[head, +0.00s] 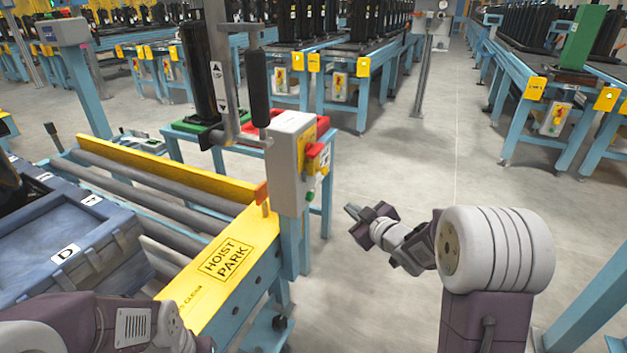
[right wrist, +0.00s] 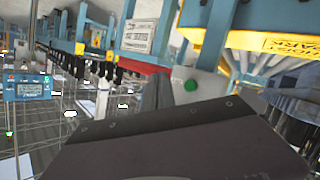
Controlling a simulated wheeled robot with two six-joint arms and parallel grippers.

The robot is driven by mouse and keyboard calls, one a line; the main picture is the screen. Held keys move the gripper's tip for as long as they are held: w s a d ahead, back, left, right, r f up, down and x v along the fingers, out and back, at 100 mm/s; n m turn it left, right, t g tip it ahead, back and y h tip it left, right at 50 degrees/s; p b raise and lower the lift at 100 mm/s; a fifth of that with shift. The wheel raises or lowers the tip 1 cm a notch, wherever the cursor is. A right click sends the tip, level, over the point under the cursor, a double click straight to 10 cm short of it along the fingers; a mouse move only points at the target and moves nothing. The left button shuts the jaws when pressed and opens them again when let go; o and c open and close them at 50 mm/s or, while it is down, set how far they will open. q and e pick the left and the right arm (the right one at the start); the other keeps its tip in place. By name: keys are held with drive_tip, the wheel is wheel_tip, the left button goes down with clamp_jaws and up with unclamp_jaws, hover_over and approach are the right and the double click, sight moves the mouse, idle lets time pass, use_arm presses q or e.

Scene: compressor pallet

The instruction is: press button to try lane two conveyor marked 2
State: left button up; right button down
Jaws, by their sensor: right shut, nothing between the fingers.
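A grey control box (head: 291,165) stands on a blue post at the right end of the near roller conveyor. Its right side has a red part (head: 317,157) and a green button (head: 310,196) below. A green button (right wrist: 191,86) on a grey surface also shows in the right wrist view. I cannot read a 2 on any box. My right gripper (head: 353,212) is shut and empty, in the air to the right of the control box and apart from it. My left arm shows at the bottom left, but its gripper is out of view.
A yellow "HOIST PARK" plate (head: 226,260) lies below the control box. A blue bin marked D (head: 70,256) is at the left. Other lanes with small button boxes (head: 555,119) stand farther back. Bare floor (head: 400,160) lies around my right gripper.

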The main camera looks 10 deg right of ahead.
sight(311, 197)
drive_tip(key=w+a+b, duration=0.2)
drive_tip(key=w+a, duration=0.2)
drive_tip(key=a, duration=0.2)
drive_tip(key=shift+a+r, duration=0.2)
idle(0.6)
drive_tip(key=shift+w+a, duration=0.15)
drive_tip(key=shift+w, duration=0.05)
idle(1.7)
drive_tip(key=shift+w+a, duration=0.15)
drive_tip(key=shift+a, duration=0.05)
drive_tip(key=shift+w+a+b, duration=0.3)
drive_tip(key=shift+a+b, duration=0.05)
drive_tip(key=shift+a, duration=0.1)
idle(0.8)
drive_tip(key=shift+d, duration=0.1)
drive_tip(key=shift+s+d, duration=0.55)
drive_tip(key=shift+d, duration=0.1)
